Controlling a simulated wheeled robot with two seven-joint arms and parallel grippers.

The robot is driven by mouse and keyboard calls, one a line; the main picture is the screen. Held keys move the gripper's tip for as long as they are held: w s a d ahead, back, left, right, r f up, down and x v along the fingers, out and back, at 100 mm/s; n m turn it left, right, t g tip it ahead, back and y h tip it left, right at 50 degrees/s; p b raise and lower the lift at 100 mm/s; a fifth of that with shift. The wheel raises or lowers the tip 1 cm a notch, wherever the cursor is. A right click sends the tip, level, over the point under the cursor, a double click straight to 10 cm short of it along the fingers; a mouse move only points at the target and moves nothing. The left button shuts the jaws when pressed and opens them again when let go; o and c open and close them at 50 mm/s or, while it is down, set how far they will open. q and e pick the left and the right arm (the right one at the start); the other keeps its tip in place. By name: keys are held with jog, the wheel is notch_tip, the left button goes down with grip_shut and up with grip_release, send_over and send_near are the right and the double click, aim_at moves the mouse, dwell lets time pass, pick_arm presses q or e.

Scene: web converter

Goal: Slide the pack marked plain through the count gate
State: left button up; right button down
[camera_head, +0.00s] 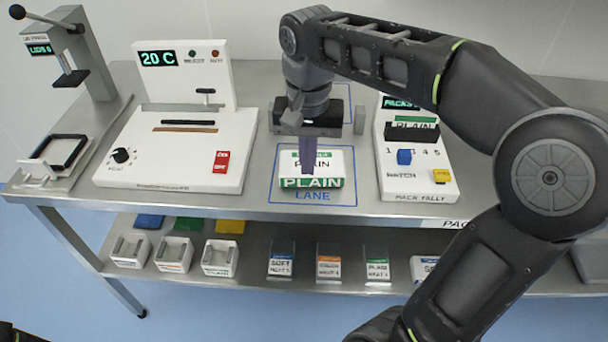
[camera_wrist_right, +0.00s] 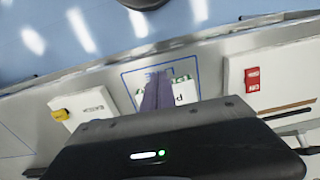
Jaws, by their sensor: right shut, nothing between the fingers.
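The white pack marked PLAIN (camera_head: 312,183), with a green label, lies inside the blue outline of the lane (camera_head: 313,202) on the steel bench. It also shows in the right wrist view (camera_wrist_right: 185,91), partly covered by my fingers. My right gripper (camera_head: 306,169) points down over the pack, its purple fingers shut and empty. In the right wrist view the fingers (camera_wrist_right: 157,96) reach across the pack's edge; I cannot tell whether they touch it. The count gate seems to lie behind my gripper, mostly hidden; a grey post (camera_head: 359,122) shows at its right. My left gripper is out of view.
A white sealer panel showing 20 C (camera_head: 157,59) stands left of the lane. A white tally unit (camera_head: 412,183) with blue and yellow parts stands right. A lever press (camera_head: 77,60) is at far left. The lower shelf (camera_head: 150,268) holds several small trays and packs.

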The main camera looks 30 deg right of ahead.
aim_at(330, 171)
jog(key=shift+f, duration=0.15)
notch_tip(330, 171, down, 10)
jog(key=shift+d, duration=0.1)
jog(key=shift+w+d+p, duration=0.65)
jog(key=shift+w+d, duration=0.15)
jog(key=shift+w, duration=0.35)
jog(key=shift+w+d, duration=0.4)
jog(key=shift+w, duration=0.05)
